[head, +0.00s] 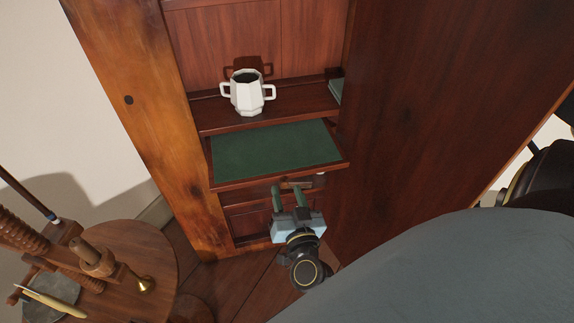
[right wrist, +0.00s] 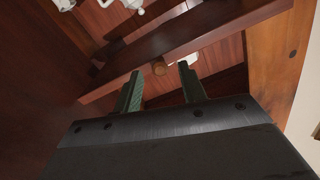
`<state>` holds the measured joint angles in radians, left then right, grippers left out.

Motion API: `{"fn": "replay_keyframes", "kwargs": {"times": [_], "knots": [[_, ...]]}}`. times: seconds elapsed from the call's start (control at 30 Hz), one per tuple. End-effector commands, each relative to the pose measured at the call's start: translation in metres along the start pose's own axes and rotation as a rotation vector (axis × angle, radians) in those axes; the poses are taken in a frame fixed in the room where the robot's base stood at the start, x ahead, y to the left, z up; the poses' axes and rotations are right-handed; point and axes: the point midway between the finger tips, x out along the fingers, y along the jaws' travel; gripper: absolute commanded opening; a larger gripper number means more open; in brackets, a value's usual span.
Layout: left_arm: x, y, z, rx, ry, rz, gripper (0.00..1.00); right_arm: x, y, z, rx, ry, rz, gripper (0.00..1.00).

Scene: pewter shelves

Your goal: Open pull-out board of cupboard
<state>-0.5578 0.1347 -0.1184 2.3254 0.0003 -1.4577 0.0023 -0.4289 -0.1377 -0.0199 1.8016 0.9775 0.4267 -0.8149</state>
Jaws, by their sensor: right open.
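The cupboard's pull-out board (head: 270,152), with a green inlay and a brown wooden rim, sticks out of the reddish-brown cupboard (head: 415,90) below a shelf. My right gripper (head: 288,190) is open, just in front of and below the board's front edge. My left gripper is out of view.
A white two-handled cup (head: 247,93) stands on the shelf (head: 300,104) above the board. A round wooden table (head: 130,265) with a wooden screw device is at left. A large grey rounded surface (head: 450,270) fills the lower right. Lower drawer fronts (head: 250,222) lie beneath the board.

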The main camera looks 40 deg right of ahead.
Motion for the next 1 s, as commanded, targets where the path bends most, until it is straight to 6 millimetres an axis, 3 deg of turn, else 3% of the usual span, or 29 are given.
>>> {"fn": "replay_keyframes", "kwargs": {"times": [0.3,0.5,0.7,1.0], "knots": [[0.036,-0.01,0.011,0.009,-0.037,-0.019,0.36,-0.07,0.0,-0.001,-0.002,-0.006,-0.002,0.41],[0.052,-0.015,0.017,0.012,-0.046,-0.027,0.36,-0.106,0.0,-0.001,-0.001,-0.004,-0.001,0.41],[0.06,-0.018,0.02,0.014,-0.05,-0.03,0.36,-0.122,0.0,-0.001,0.0,-0.001,-0.002,0.41],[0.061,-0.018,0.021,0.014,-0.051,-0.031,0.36,-0.123,0.0,0.0,0.001,0.0,-0.001,0.41]]}}
